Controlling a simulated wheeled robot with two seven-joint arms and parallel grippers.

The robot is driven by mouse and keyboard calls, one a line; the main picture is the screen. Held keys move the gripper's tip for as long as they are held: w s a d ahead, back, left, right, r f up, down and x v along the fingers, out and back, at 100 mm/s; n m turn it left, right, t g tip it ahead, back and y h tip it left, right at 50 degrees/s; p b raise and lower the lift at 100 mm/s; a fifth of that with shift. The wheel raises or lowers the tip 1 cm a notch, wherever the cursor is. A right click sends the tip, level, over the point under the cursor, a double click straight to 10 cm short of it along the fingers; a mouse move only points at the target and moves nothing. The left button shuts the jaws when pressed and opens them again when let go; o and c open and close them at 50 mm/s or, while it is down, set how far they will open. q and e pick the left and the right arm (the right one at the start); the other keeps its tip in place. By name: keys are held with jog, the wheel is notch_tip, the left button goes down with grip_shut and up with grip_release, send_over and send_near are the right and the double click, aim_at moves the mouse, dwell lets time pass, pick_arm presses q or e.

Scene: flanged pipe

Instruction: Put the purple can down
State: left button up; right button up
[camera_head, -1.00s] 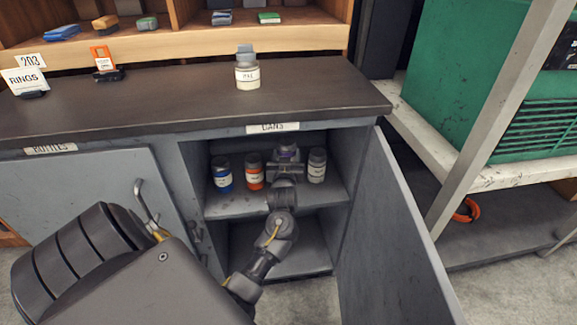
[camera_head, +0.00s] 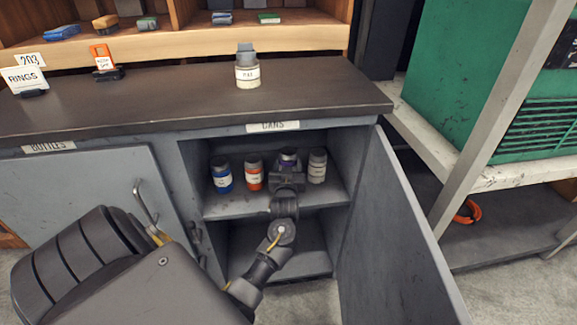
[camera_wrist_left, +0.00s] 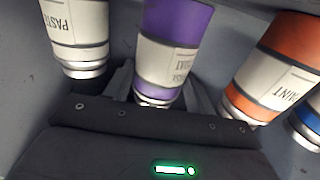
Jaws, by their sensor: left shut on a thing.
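The purple can (camera_head: 289,155) is inside the open cabinet, on or just above its upper shelf (camera_head: 235,205), between the orange can and the grey can. My left gripper (camera_head: 288,168) reaches in from the front and is shut on it. The gripper hides most of the can in the head view. In the left wrist view the purple can (camera_wrist_left: 172,50) stands between the gripper's fingers (camera_wrist_left: 158,92). I cannot tell whether its base touches the shelf. My right gripper is not in view.
A blue can (camera_head: 221,176) and an orange can (camera_head: 254,174) stand left of the purple one, a grey can (camera_head: 317,166) close on its right. The cabinet door (camera_head: 395,235) is swung open at right.

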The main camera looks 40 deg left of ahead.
pick_arm(q)
jog(key=shift+f, duration=0.25)
jog(key=o, duration=1.2)
jog(key=shift+s+d+f, duration=0.1)
jog(key=shift+f, duration=0.15)
jog(key=shift+o, duration=0.2)
